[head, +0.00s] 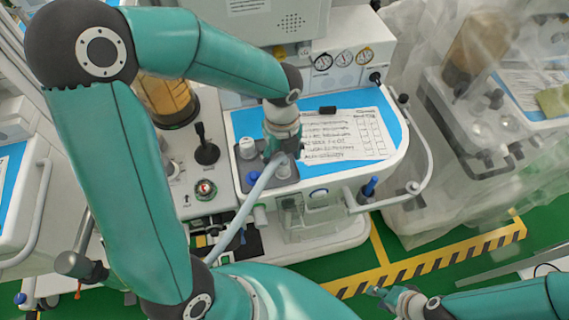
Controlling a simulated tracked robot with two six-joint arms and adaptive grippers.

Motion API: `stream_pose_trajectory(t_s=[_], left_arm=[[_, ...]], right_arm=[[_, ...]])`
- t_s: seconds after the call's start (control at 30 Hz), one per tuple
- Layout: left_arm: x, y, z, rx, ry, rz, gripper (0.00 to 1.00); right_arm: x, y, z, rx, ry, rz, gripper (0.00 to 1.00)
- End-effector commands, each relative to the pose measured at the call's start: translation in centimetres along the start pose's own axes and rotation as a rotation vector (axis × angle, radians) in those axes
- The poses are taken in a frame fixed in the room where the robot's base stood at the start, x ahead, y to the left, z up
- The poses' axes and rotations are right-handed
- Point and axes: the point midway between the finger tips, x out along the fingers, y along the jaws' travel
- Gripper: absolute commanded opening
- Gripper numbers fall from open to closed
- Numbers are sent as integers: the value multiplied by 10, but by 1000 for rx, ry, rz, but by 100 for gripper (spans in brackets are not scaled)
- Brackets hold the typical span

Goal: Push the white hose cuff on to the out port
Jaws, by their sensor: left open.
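A short white cylindrical piece (283,169) stands on this block, just below my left gripper (279,155). I cannot tell whether it is the white cuff or the out port. My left gripper points down, open, with its fingers close around the hose's upper end. They partly hide that end and any join with the port. My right gripper (376,292) is low at the right, away from the cart; its fingers are too small to read.
A white knob (247,148) stands left of the gripper. A written sheet (345,135) lies on the blue cart top (393,122). A black lever (206,150) is farther left. Plastic-covered equipment (480,120) stands right. Green floor (350,270) with yellow-black tape lies in front.

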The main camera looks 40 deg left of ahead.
Motion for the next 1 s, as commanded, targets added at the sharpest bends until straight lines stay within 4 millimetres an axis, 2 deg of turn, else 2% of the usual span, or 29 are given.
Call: stream_pose_trajectory(t_s=[0.13,0.43,0.8,1.0], left_arm=[[19,1,0,-1,2,3,63],[23,0,0,-1,0,-1,63],[23,0,0,-1,0,0,4],[23,0,0,-1,0,0,3]], right_arm=[[0,0,0,0,0,0,40],[0,0,0,0,0,0,40],[0,0,0,0,0,0,40],[0,0,0,0,0,0,40]])
